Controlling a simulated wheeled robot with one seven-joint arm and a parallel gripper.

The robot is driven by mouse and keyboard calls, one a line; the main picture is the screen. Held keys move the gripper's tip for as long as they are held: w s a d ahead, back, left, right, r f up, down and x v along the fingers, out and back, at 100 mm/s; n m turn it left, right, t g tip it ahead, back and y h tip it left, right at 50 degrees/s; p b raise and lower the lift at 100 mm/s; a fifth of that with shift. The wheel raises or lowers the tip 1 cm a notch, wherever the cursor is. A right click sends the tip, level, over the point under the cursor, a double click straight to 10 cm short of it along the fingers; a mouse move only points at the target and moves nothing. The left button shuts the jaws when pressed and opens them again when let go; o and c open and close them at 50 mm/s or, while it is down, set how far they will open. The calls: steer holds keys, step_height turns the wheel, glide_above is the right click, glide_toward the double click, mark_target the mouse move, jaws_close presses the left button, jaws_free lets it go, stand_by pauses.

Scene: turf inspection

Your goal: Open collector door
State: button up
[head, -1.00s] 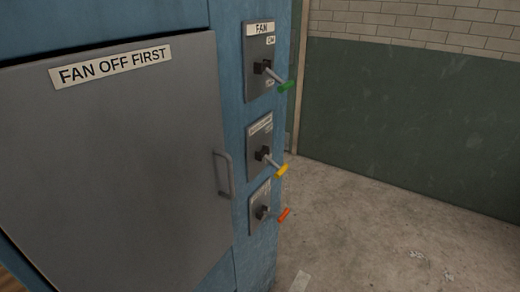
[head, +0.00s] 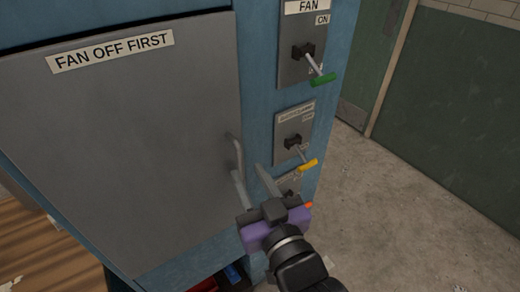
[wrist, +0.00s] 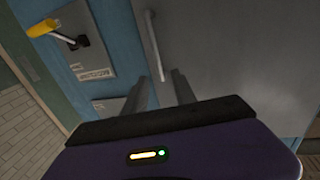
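The grey collector door (head: 130,130), labelled "FAN OFF FIRST" (head: 112,50), sits in the blue cabinet with a dark seam along its top edge. It looks shut. Its bar handle (head: 234,152) is near the right edge and also shows in the wrist view (wrist: 153,45). My gripper (head: 249,173) is open at the handle's lower end. In the wrist view the handle's end lies between the two finger tips (wrist: 157,88). Contact cannot be told. The FAN switch's green lever (head: 322,79) points down, away from the ON mark.
Below the fan switch is a yellow lever (head: 307,165), right of my gripper. An orange lever (head: 309,205) is lower, mostly hidden behind my gripper. Open concrete floor (head: 385,215) lies to the right. Red and blue items show beneath the cabinet.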

mark_target(239, 156)
steer(key=shift+w+r, duration=0.1)
steer(key=shift+w, duration=0.4)
steer(key=p+x, duration=0.1)
steer(key=x, duration=0.5)
steer(key=shift+w+a+p, duration=0.25)
steer(key=shift+p, duration=0.1)
steer(key=shift+c, duration=0.2)
jaws_close()
stand_by(0.5)
